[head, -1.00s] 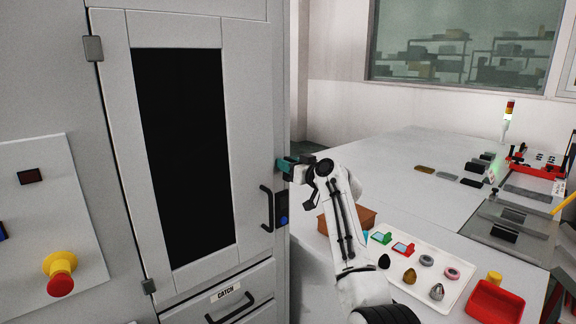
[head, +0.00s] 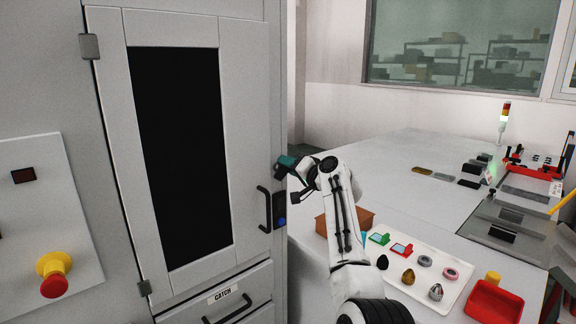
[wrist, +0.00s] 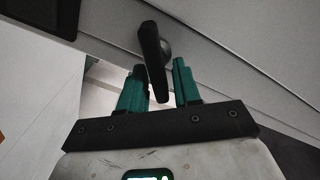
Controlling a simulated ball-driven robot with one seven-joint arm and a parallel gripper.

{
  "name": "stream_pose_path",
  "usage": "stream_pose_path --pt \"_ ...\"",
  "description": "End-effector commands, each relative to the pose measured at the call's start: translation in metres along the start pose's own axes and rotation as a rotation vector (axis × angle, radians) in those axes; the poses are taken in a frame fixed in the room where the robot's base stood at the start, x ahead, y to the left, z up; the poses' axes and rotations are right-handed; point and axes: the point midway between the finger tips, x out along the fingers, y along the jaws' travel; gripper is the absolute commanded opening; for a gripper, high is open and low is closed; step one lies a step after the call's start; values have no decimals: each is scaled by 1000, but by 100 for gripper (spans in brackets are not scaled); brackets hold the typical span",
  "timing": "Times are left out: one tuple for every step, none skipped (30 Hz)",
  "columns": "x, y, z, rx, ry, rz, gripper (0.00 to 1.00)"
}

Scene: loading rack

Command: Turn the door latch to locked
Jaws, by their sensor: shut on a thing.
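The door latch (wrist: 152,62) is a dark lever on the cabinet's light grey face in the wrist view. It stands between the two teal fingers of my gripper (wrist: 158,84), which is shut on it. In the head view my gripper (head: 284,163) is at the right edge of the cabinet door (head: 233,90), above the door handle, and it hides the latch there. The door (head: 233,90) looks closed and has a tall dark window.
A black door handle (head: 264,209) and a dark fitting with a blue part (head: 281,217) are below my gripper. A drawer marked CATCH (head: 229,293) is under the door. The worktable (head: 390,170) at right holds a brown box (head: 337,219), a white tray (head: 447,255) and a red bin (head: 494,301).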

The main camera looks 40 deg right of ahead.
Motion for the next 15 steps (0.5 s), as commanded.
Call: stream_pose_path --pt "0 1 0 44 -1 2 2" --pt "0 2 0 72 -1 2 2" --pt "0 2 0 110 0 2 2" --pt "0 3 0 136 0 2 2" --pt "0 3 0 163 0 2 2" --pt "0 4 0 198 -1 2 2" --pt "0 4 0 223 -1 2 2" --pt "0 5 0 248 0 2 2" --pt "0 6 0 280 -1 2 2" --pt "0 6 1 302 -1 2 2" --pt "0 6 1 323 -1 2 2" --pt "0 7 1 351 -1 2 2" --pt "0 7 1 370 0 2 2" --pt "0 8 1 389 0 2 2" --pt "0 8 1 411 0 2 2"
